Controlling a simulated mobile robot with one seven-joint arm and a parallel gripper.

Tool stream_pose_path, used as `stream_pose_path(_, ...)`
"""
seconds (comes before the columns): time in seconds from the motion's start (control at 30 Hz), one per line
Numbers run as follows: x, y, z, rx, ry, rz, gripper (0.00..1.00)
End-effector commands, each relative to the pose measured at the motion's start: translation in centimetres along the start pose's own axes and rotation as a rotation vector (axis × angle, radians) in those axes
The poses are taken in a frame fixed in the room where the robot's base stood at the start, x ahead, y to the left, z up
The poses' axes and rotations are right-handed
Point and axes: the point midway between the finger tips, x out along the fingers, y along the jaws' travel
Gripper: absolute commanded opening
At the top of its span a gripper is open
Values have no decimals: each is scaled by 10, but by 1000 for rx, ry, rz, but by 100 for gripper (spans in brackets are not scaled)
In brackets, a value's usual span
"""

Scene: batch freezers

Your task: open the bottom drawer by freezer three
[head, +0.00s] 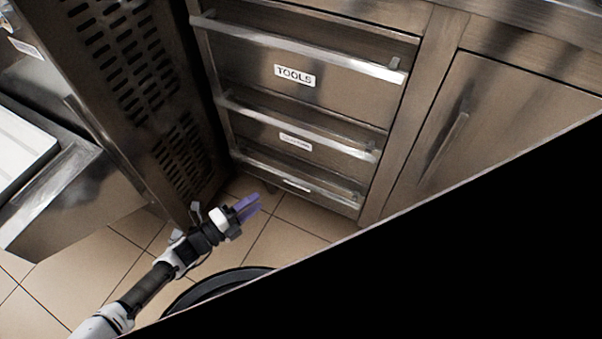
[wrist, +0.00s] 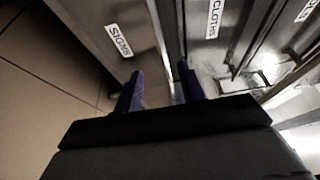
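The bottom drawer (head: 297,186) is the lowest of three stacked steel drawers, low by the floor, and looks shut. Its label is small in the head view; the wrist view shows a face labelled SIGNS (wrist: 118,40). A long metal bar handle (head: 320,190) runs across it. My gripper (head: 254,204), with purple fingers, is low in front of the drawer's left part. In the wrist view my gripper (wrist: 162,78) is open, its fingers apart, pointing at the drawer front. A metal strip lies between the fingertips in that view; I cannot tell whether they touch it.
The middle drawer, labelled CLOTHS (wrist: 214,18), and the top TOOLS drawer (head: 330,80) are above. A vented dark panel (head: 125,70) stands close left. A cabinet door (head: 480,130) is to the right. Tiled floor (head: 285,240) lies in front. Black covers the lower right.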

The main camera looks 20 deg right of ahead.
Motion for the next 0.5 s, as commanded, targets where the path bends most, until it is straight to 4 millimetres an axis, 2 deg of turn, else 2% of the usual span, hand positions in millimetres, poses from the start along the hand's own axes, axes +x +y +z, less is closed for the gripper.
stream_pose_path(0.17, 24, 0, -1, -1, 4, -2, 40)
stream_pose_path(0.5, 96, 0, -1, -1, 2, -2, 40)
